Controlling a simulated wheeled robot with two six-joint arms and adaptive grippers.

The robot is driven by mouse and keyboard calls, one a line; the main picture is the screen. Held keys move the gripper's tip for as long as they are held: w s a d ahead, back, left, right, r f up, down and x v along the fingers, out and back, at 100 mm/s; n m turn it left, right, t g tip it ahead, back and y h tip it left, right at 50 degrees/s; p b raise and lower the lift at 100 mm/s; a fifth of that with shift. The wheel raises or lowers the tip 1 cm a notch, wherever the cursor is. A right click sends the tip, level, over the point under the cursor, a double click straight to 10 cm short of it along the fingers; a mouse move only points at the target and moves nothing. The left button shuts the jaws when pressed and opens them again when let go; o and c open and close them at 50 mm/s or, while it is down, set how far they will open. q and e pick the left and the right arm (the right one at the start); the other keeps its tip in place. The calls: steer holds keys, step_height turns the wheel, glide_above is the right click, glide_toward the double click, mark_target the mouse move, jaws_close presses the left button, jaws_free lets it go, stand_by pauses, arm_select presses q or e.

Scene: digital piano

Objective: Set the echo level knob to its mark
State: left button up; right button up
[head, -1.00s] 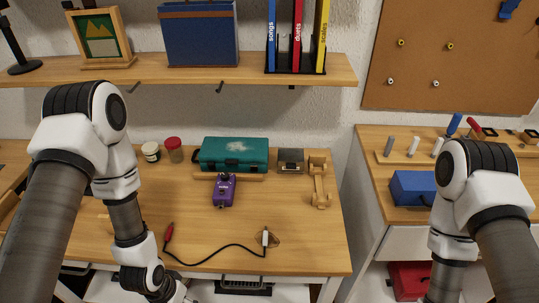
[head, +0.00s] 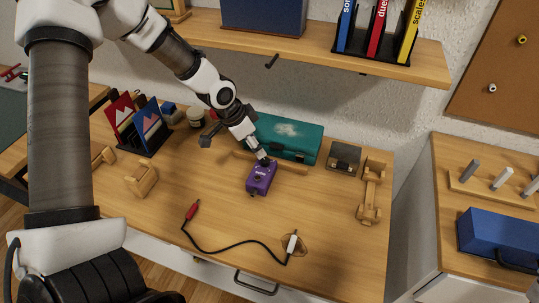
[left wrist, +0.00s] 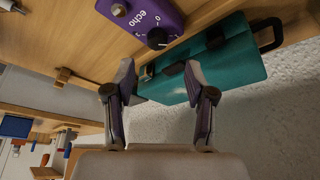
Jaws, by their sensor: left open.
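The purple echo pedal (head: 261,178) sits on the desk in front of the teal case. I cannot read exactly where the knob points. My left gripper (head: 259,150) reaches down to the pedal's far end, close to the knob. In the left wrist view its two fingers (left wrist: 160,75) are apart with nothing between them, and the knob lies beyond the tips. My right gripper is out of view.
The teal case (head: 290,138) stands right behind the pedal, with a wooden strip (head: 292,168) in front of it. A black cable (head: 225,247) lies nearer the desk's front. A small dark box (head: 344,157) and a wooden stand (head: 370,192) are at right. A shelf (head: 300,48) hangs above.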

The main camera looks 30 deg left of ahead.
mark_target(265, 160)
arm_select(q)
steer(key=b+x, duration=0.4)
steer(key=x, duration=0.2)
steer(key=shift+d+f, duration=0.15)
steer(key=shift+f, duration=0.3)
steer(key=shift+s+r, duration=0.1)
steer(key=shift+r, duration=0.1)
jaws_close()
